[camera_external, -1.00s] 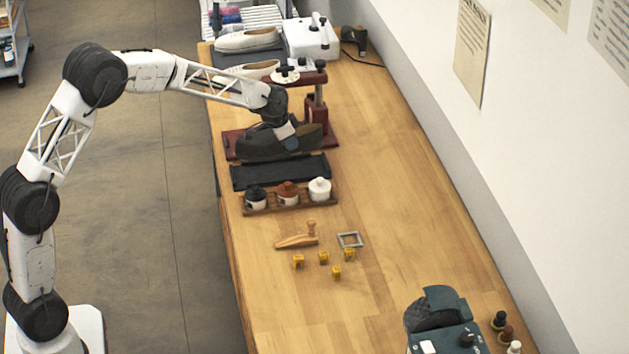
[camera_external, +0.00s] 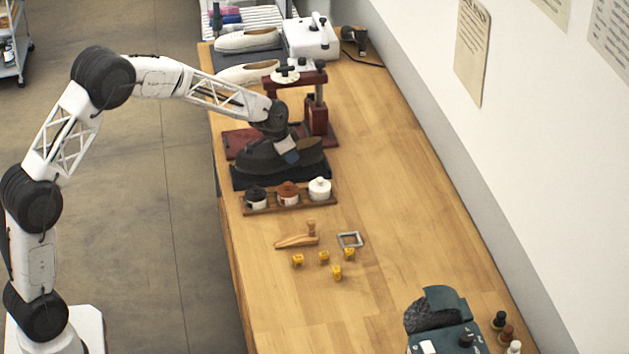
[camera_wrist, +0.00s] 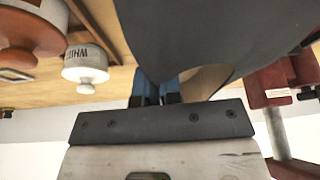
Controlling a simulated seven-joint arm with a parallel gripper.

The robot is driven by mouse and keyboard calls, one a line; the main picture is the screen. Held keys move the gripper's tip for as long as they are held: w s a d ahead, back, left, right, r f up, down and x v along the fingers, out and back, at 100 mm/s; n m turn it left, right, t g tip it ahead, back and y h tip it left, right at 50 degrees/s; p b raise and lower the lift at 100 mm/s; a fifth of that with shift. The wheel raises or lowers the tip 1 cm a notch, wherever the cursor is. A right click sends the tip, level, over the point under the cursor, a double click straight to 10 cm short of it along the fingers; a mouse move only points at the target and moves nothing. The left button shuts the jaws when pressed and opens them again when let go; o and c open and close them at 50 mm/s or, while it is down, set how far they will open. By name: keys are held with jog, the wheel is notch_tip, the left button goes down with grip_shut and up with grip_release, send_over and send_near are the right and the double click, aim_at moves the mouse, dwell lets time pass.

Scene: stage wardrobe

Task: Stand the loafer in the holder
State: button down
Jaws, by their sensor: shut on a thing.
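The dark grey loafer (camera_external: 262,156) is held in my gripper (camera_external: 290,156), which is shut on it. In the wrist view the loafer (camera_wrist: 215,35) fills the top middle, with my blue gripper fingers (camera_wrist: 156,92) against it. The loafer lies roughly lengthwise across the bench, over the black tray (camera_external: 245,182). I cannot tell whether it touches the tray. A dark red stand (camera_external: 316,115) with a base, a post and a top arm is just behind the loafer; it may be the holder. My arm and the loafer hide part of its base.
A wooden rack (camera_external: 262,207) with black, brown and white jars stands just in front of the tray. A wooden tool (camera_external: 295,240), a metal frame (camera_external: 350,240) and several yellow blocks (camera_external: 324,257) lie nearer. Pale shoes (camera_external: 247,40) are at the back.

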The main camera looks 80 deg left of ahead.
jog(key=shift+f, duration=1)
jog(key=shift+f, duration=0.45)
dwell(1.2)
jog(key=c, duration=1.2)
grip_release()
jog(key=shift+r, duration=0.1)
jog(key=shift+v, duration=3.8)
jog(key=shift+d+r, duration=0.1)
jog(key=shift+d, duration=0.05)
